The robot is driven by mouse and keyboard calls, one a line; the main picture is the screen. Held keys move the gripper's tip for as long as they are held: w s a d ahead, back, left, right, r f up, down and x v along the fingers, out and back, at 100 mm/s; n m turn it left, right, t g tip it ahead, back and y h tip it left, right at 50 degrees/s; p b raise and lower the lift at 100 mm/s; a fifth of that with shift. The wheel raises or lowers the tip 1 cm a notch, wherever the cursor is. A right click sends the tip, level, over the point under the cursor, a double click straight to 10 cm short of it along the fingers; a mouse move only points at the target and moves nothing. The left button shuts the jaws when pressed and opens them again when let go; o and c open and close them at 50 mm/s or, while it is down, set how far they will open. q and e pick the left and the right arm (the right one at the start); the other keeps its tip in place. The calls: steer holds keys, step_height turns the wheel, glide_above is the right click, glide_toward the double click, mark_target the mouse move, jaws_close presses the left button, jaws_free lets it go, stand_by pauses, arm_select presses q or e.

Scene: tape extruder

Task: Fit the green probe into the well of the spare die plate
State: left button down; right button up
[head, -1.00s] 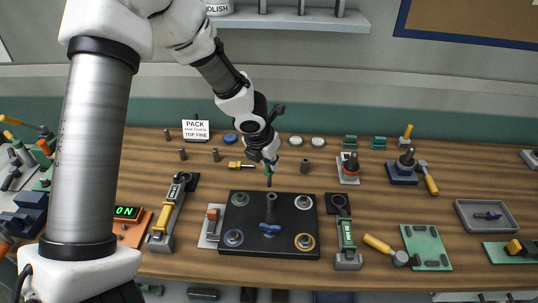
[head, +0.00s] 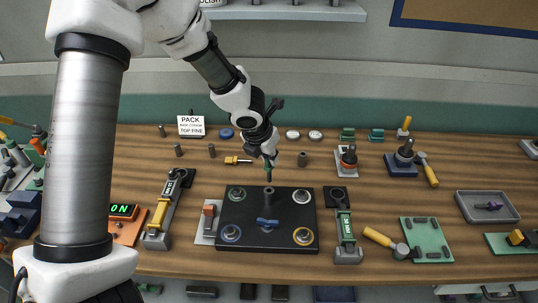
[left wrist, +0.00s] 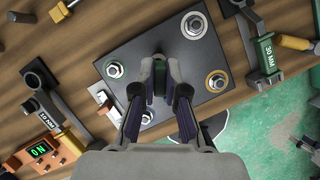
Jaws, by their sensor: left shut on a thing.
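My left gripper (head: 267,157) hangs above the back edge of the black die plate (head: 267,240), pointing down. It is shut on the green probe (head: 268,170), whose lower end points down towards the plate.
A yellow-handled gauge (head: 160,210) stands left and a green one (head: 345,228) right. A mallet (head: 383,240) lies right. Small cylinders and a brass piece (head: 238,160) lie behind.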

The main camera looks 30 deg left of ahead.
mark_target(269, 178)
arm_select(q)
steer(key=shift+a+f+b, duration=0.1)
steer(key=shift+f+b, duration=0.7)
steer(key=shift+f, duration=0.5)
stand_by(0.6)
steer(key=shift+f, duration=0.35)
steer(key=shift+f+b, duration=2.6)
steer(key=shift+f, duration=0.05)
steer(key=c, duration=1.1)
jaws_free()
steer(key=shift+c, duration=0.2)
steer(key=shift+s+r, duration=0.1)
steer(key=shift+r, duration=0.05)
